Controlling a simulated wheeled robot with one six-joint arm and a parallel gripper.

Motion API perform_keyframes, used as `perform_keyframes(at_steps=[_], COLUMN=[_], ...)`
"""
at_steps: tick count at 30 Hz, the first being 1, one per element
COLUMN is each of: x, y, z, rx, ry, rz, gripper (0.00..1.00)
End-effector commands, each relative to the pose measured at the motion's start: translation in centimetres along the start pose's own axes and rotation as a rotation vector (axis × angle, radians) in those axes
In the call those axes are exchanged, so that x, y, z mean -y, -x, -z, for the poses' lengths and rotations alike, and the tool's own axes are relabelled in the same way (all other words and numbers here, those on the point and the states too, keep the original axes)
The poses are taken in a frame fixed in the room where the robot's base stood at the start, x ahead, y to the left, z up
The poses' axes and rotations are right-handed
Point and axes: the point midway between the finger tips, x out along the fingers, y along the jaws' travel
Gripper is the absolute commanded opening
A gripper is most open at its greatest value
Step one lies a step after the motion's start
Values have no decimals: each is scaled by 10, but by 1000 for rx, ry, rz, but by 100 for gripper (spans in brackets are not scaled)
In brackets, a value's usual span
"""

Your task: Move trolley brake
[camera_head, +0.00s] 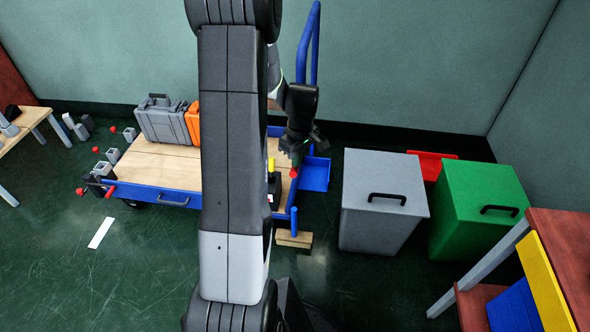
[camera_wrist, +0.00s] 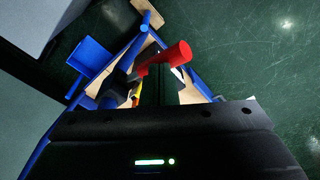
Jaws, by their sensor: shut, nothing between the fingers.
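A trolley with a blue frame (camera_head: 170,196) and a wooden deck stands mid-left in the head view. A red knob (camera_head: 293,172) shows at its right end, just below my gripper (camera_head: 300,146). In the wrist view a red handle (camera_wrist: 170,56) lies close in front of my gripper, across the trolley end; I take it to be the brake. My gripper is shut with nothing held. Whether its fingers touch the red handle I cannot tell. My arm hides the middle of the trolley in the head view.
Grey and orange cases (camera_head: 163,120) stand on the deck. A blue tray (camera_head: 315,173) hangs at the trolley's right end, with a wooden block (camera_head: 294,239) on the floor nearby. Grey (camera_head: 380,222) and green (camera_head: 478,228) bins stand to the right.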

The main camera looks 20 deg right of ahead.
Motion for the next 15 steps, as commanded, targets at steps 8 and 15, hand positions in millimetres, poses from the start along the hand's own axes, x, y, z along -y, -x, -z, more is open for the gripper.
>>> perform_keyframes(at_steps=[8, 15], x=[0, 0], y=[0, -16], z=[0, -2], rx=[-1, 0], ry=[0, 0], rz=[-1, 0], gripper=[0, 0])
